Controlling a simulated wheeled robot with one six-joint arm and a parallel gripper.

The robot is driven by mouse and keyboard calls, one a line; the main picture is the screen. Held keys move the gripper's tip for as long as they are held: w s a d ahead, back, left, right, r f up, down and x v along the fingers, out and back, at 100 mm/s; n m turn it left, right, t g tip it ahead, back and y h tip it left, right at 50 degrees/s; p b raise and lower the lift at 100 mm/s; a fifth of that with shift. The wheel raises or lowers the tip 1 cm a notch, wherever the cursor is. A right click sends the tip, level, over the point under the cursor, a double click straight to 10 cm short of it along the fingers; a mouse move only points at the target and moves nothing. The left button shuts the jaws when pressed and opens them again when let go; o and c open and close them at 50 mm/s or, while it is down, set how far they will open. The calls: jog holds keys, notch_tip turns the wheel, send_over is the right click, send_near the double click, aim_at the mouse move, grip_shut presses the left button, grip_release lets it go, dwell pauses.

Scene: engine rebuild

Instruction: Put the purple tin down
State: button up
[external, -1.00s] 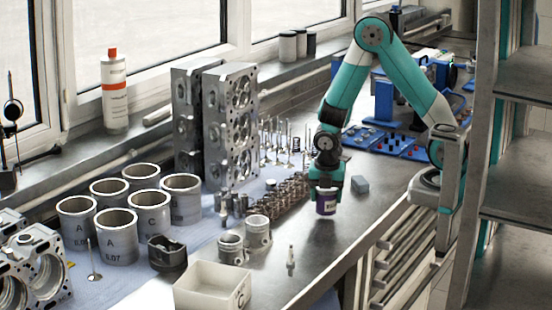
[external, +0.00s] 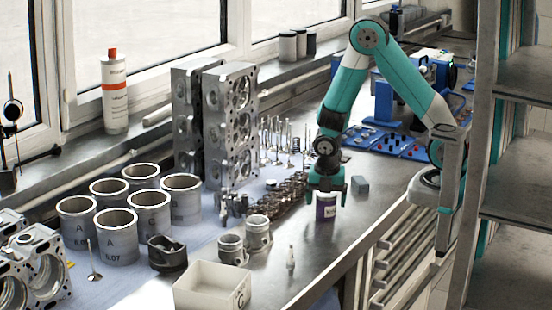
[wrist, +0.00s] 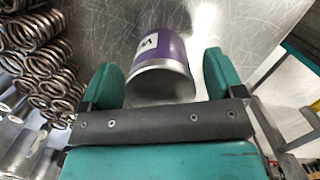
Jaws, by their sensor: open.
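The purple tin (external: 326,207) stands upright on the metal bench, just below my gripper (external: 326,186). It has a white label and a pale rim. In the wrist view the tin (wrist: 166,57) sits between the two green fingers of my gripper (wrist: 164,80), with gaps on both sides. My gripper is open and the fingers are around the upper part of the tin. The tin's base on the bench shows in the external view.
Several coil springs (wrist: 38,70) lie left of the tin. Two pistons (external: 245,240) and a white bin (external: 212,287) stand to the front left. The bench (external: 335,240) in front of the tin is clear.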

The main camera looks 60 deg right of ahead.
jog(key=r, duration=0.3)
jog(key=a+r, duration=0.1)
jog(key=r, duration=0.7)
jog(key=shift+s+a+r, duration=0.2)
jog(key=shift+s+a, duration=0.15)
jog(key=s+a+r+m+y, duration=0.2)
jog(key=s+r+m+y, duration=0.1)
jog(key=s+m, duration=0.3)
jog(key=s+a+r+m+y, duration=0.2)
jog(key=s+r+m, duration=0.4)
jog(key=m, duration=0.3)
jog(key=shift+s+a+r+g+y, duration=0.2)
jog(key=shift+s+a+g+y, duration=0.15)
jog(key=shift+s+a, duration=0.35)
